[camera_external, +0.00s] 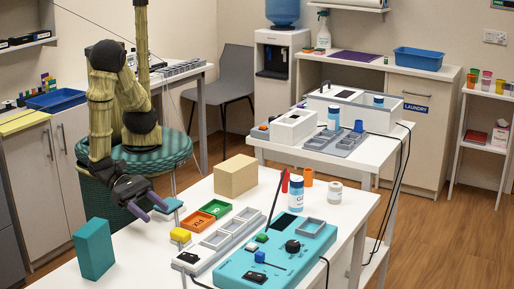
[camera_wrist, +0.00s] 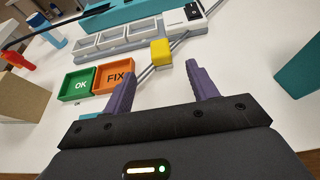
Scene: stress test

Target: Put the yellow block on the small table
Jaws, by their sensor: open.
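The yellow block (camera_external: 180,235) sits on the white front table (camera_external: 150,263), beside the orange FIX tray (camera_external: 198,221). In the wrist view the yellow block (camera_wrist: 160,52) shows beyond my fingertips, roughly centred between them and apart from them. My gripper (camera_external: 149,208) is open and empty above the front table, left of the block; its two purple fingers also show in the wrist view (camera_wrist: 160,75). Another white table (camera_external: 392,142) stands behind, holding devices and bottles. I cannot tell which surface is the small table.
A green OK tray (camera_external: 215,208), a grey compartment tray (camera_external: 232,229) and a teal control box (camera_external: 277,262) lie right of the block. A tan box (camera_external: 235,176) stands behind and a teal block (camera_external: 94,249) at left. Bare tabletop lies between the teal and yellow blocks.

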